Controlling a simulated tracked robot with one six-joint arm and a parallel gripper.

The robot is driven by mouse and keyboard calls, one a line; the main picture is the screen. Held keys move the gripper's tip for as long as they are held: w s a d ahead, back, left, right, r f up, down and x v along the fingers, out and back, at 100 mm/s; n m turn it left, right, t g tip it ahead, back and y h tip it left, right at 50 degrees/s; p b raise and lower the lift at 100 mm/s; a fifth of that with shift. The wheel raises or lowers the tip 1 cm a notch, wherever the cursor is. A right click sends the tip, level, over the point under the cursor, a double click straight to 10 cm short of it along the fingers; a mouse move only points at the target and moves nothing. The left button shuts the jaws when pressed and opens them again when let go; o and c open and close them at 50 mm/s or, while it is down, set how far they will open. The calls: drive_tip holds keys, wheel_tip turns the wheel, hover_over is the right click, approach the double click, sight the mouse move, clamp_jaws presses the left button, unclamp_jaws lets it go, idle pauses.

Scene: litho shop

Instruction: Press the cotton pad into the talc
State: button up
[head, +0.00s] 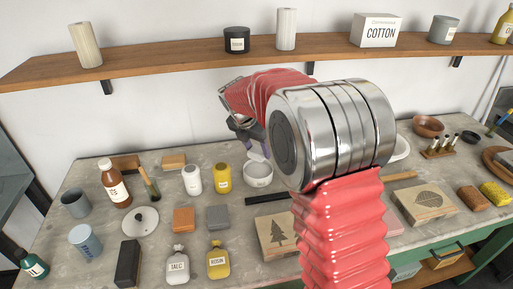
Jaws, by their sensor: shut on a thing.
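My gripper (252,139) is at the middle of the head view, pointing down over the bench. It is shut on a small pale piece, which looks like the cotton pad (257,155), though little of it shows. The pad is right over a small white bowl (258,182) and overlaps its rim in the picture; I cannot tell if it touches what is inside. The bowl's contents look pale but are hard to make out. A white bottle labelled TALC (178,268) stands at the front of the bench.
White (192,180) and yellow (222,178) containers stand just left of the bowl. A dark bar (265,199) lies in front of it. A yellow rosin bottle (217,263) and tree-printed block (276,237) are nearer. A shelf (190,63) runs above. My arm hides the bench's right middle.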

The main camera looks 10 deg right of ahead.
drive_tip(key=shift+f, duration=0.15)
drive_tip(key=shift+f, duration=2.8)
drive_tip(key=shift+f, duration=0.5)
drive_tip(key=shift+r, duration=0.1)
drive_tip(key=shift+r, duration=3.45)
drive_tip(key=shift+s, duration=0.15)
